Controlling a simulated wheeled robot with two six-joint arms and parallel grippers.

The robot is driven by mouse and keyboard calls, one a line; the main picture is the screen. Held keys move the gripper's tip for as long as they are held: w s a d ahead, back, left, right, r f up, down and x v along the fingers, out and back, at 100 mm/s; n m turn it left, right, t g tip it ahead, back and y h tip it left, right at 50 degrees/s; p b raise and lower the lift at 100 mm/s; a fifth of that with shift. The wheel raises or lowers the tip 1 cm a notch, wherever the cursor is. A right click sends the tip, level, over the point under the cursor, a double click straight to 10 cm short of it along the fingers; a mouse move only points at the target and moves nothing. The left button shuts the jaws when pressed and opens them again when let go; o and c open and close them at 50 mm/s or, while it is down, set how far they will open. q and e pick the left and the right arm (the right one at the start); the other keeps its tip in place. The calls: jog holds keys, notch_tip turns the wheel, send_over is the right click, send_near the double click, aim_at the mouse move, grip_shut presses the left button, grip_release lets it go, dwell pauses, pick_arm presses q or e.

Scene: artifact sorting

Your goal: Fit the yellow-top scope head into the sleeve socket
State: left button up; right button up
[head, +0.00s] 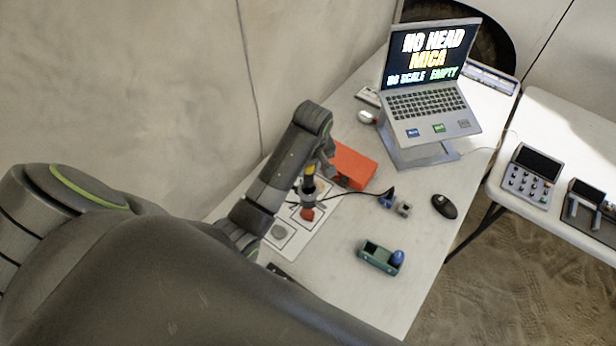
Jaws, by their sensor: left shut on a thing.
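The yellow-top scope head (309,171) stands roughly upright above the white printed mat, its yellow top showing beside my left gripper. My left gripper (322,172) points down and is shut on the scope head; its fingertips are small and partly hidden by my wrist. Directly below the head is a dark grey cylindrical piece (308,200), which looks like the sleeve socket, with a black cable running to the right. I cannot tell whether head and sleeve touch. My right gripper is not in view.
The white mat (292,240) holds a red piece (307,214) and a grey disc (278,231). An orange-red box (352,165) stands just right of my gripper. A green tray (379,258), a black mouse (444,206) and a laptop (430,100) on a stand are farther right.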

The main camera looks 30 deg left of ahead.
aim_at(308, 179)
pick_arm(q)
notch_tip(308, 179, down, 4)
jog(key=shift+f+p, duration=0.15)
jog(key=shift+p, duration=0.3)
jog(key=shift+f, duration=0.1)
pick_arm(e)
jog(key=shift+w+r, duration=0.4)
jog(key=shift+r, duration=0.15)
pick_arm(q)
jog(key=shift+f, duration=0.1)
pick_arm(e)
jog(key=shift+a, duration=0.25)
pick_arm(q)
jog(key=shift+f, duration=0.5)
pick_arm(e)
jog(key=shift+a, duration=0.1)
pick_arm(q)
jog(key=o, duration=1)
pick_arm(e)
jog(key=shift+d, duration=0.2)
pick_arm(q)
jog(key=shift+r, duration=0.1)
